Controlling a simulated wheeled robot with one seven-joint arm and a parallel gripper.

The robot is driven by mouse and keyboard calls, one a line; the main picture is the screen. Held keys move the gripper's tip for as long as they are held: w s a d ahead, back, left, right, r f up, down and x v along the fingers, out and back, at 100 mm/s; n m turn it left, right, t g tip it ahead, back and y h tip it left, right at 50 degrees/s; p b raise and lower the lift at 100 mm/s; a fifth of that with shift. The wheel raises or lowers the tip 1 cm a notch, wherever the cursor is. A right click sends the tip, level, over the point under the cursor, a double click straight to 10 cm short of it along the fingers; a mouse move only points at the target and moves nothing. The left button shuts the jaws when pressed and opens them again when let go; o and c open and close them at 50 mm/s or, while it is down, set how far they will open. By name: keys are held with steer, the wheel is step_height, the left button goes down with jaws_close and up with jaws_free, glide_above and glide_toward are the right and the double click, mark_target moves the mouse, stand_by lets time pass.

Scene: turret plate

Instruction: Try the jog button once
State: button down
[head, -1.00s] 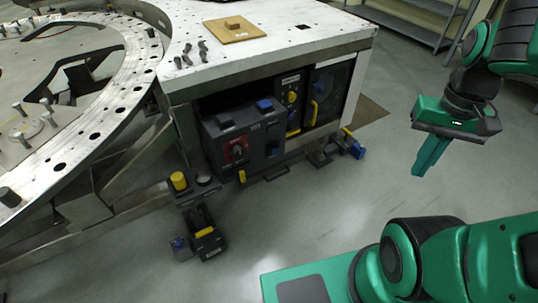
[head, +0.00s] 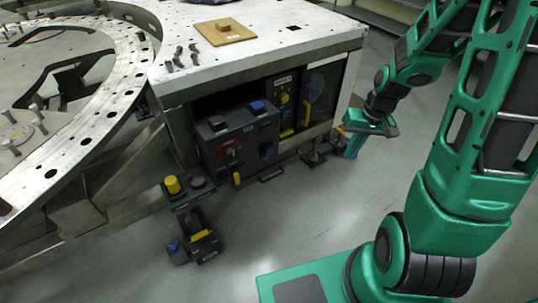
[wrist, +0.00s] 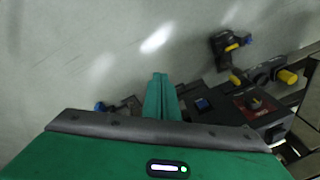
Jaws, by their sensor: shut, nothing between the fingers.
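I cannot tell which control is the jog button; no label is readable. A dark control box (head: 237,137) stands under the table, with a blue block (head: 258,106) and a dark knob (head: 217,123) on top and a red part (head: 230,153) on its front. A yellow cylinder (head: 172,185) and a dark round one (head: 197,182) sit on a low stand. My gripper (head: 352,150) is shut and empty, right of the control box and apart from it. In the wrist view my gripper (wrist: 158,78) points toward the floor, with the blue block (wrist: 201,104) to its right.
The metal table (head: 270,40) overhangs the box and carries a wooden board (head: 225,31) and small tools. A yellow-handled unit (head: 284,98) stands behind the box. A low fixture with a yellow bar (head: 202,236) lies on the floor in front. The floor (head: 330,210) at centre right is clear.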

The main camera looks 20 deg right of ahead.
mark_target(269, 152)
steer(key=w+a+f+m+t+y, duration=0.2)
steer(key=w+a+f, duration=0.4)
steer(key=f, duration=0.5)
steer(key=w+a+f+m+t+y, duration=0.2)
steer(key=w+a+f, duration=0.5)
steer(key=f, duration=0.5)
steer(key=shift+w+a+t+y, duration=0.3)
steer(key=shift+w+t+y, duration=0.35)
steer(key=shift+t, duration=0.35)
steer(key=shift+w, duration=0.1)
steer(key=w+a, duration=0.2)
steer(key=w, duration=0.6)
steer(key=shift+a, duration=0.35)
steer(key=shift+w+a, duration=0.1)
steer(key=shift+w, duration=0.15)
steer(key=shift+w, duration=0.2)
